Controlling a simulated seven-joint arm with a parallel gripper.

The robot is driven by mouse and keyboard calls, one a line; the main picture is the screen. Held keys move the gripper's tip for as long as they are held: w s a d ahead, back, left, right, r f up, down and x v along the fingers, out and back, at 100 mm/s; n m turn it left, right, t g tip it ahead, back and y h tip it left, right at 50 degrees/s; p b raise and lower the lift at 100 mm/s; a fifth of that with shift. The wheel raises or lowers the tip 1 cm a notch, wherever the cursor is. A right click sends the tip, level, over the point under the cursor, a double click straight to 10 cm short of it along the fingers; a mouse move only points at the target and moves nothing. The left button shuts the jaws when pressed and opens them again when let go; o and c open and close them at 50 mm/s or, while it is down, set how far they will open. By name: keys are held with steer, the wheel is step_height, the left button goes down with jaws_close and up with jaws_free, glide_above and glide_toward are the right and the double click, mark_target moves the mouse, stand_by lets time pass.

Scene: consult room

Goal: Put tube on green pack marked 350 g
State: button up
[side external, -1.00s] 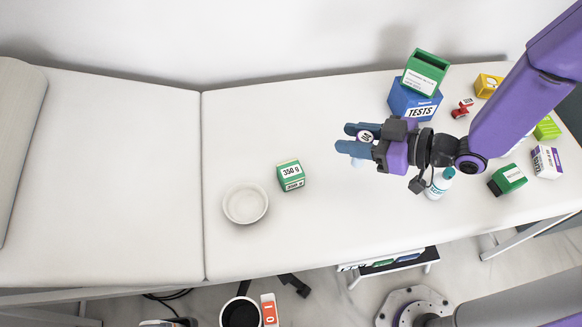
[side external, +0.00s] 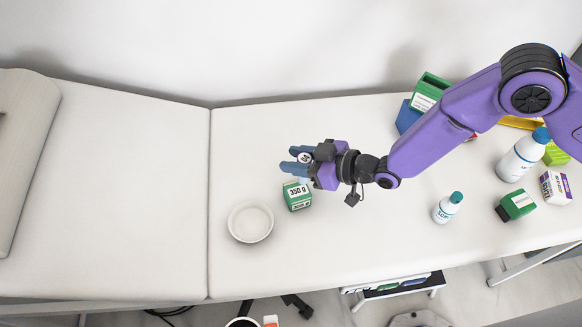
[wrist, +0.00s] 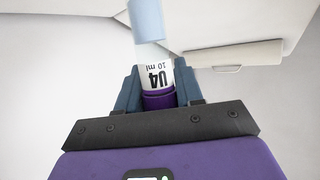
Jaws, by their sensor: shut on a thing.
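My gripper (side external: 297,160) is shut on a tube (side external: 304,159). In the wrist view the tube (wrist: 158,74) lies between the two blue fingers, with a white label reading "U4 10 ml", a purple part near the palm and a pale blue end pointing away. The green pack marked 350 g (side external: 297,196) stands on the couch, just below the gripper in the side picture. The pack is not visible in the wrist view.
A white round bowl (side external: 250,222) stands left of the pack. A small bottle (side external: 447,208), another green box (side external: 515,205), a larger white bottle (side external: 522,155) and a purple-white box (side external: 555,187) stand at right. The couch (side external: 150,190) is clear left of the bowl.

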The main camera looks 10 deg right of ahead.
steer(key=shift+w+a+f, duration=0.2)
steer(key=shift+f, duration=0.6)
steer(key=shift+w+a+f, duration=0.15)
steer(key=shift+a+f, duration=0.05)
steer(key=shift+f, duration=0.6)
steer(key=shift+w+a+f, duration=0.2)
steer(key=shift+f, duration=0.6)
steer(key=shift+f, duration=0.2)
steer(key=o, duration=1)
steer(key=shift+r, duration=0.1)
steer(key=shift+s+d+r, duration=0.1)
steer(key=shift+d, duration=0.05)
steer(key=v, duration=1.1)
steer(key=shift+s+d+r, duration=0.15)
steer(key=shift+s+d, duration=0.05)
steer(key=shift+d, duration=0.05)
